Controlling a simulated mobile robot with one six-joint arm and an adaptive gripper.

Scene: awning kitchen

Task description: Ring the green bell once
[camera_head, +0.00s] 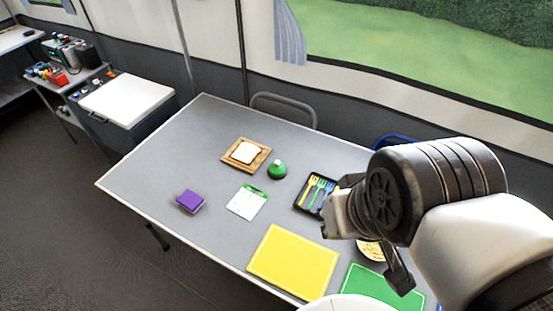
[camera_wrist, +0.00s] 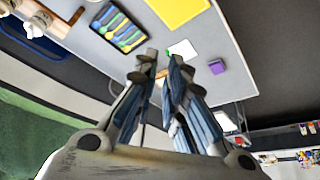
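The green bell (camera_head: 277,170) stands upright on the grey table, a green dome with a pale top. I cannot make out the bell in the wrist view; the fingers cover part of the table there.
A black cutlery tray (camera_head: 301,205), a yellow board (camera_head: 293,262), a green board (camera_head: 380,290) and a bowl (camera_head: 371,251) lie near my arm. A white-green card (camera_head: 246,202) and a purple block (camera_head: 190,201) lie left. The table's left end is clear.

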